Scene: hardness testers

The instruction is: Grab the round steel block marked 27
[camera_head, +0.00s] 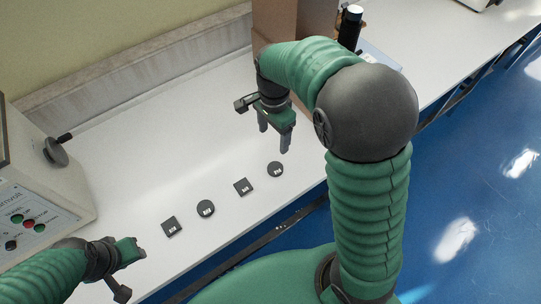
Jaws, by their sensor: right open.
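Two round dark blocks lie on the white bench: one at the right end of a row (275,169), the other further left (206,209). Their white markings are too small to read, so I cannot tell which is 27. My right gripper (274,138) is open and empty, fingers pointing down. In the picture it is just above the right-hand round block, apart from it. My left gripper (138,251) is at the lower left, left of the row; its finger opening cannot be made out.
Two square dark blocks, one between the round ones (243,187) and one at the left end (171,227), share the row. A tester with coloured buttons (40,190) stands at left. A brown box (275,20) stands at the back. The bench (150,150) behind the row is clear.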

